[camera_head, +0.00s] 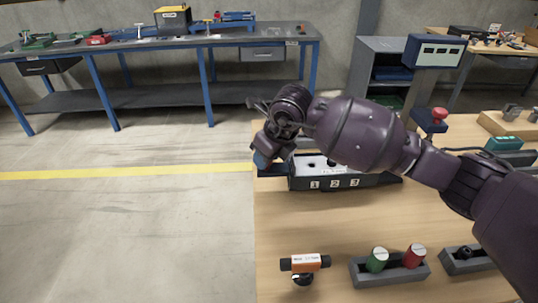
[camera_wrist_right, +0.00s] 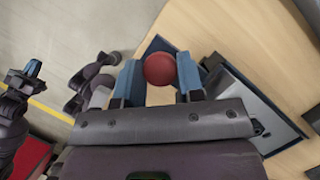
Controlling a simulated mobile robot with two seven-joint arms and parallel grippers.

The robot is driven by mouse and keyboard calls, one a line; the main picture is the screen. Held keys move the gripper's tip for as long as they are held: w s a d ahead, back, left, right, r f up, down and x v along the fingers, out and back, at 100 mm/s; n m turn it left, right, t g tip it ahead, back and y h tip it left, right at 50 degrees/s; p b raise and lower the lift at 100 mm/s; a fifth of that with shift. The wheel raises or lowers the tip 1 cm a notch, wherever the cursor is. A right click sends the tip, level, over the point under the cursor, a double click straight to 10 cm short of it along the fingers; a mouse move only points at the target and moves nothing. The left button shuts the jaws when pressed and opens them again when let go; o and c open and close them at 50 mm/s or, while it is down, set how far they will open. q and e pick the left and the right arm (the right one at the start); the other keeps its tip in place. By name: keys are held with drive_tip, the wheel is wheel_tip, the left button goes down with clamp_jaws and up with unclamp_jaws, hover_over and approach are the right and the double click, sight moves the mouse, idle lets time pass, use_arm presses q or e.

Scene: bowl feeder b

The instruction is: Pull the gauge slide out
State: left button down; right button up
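The gauge block (camera_head: 335,182), a dark housing with a pale top and labels 1, 2, 3, stands on the wooden table. A dark blue slide (camera_head: 272,171) shows at its left end, partly hidden by my right gripper (camera_head: 263,159). In the right wrist view, a round red knob (camera_wrist_right: 160,68) lies between the blue fingertips of my right gripper (camera_wrist_right: 161,82). Both fingers appear to touch it. My right arm covers part of the block. What looks like my left gripper (camera_wrist_right: 33,68) shows small at the left of the wrist view; its opening is unclear.
An orange-and-black tool (camera_head: 303,263) and a holder (camera_head: 395,272) with a green and a red cylinder stand at the table's front. Another dark holder (camera_head: 466,260) is beside them. A red-knobbed post (camera_head: 432,121) is behind my arm. Floor is open left of the table.

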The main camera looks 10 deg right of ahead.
drive_tip(key=o, duration=0.4)
drive_tip(key=shift+a, duration=0.35)
drive_tip(key=shift+d, duration=0.15)
drive_tip(key=shift+p+v, duration=0.55)
drive_tip(key=shift+v, duration=4.9)
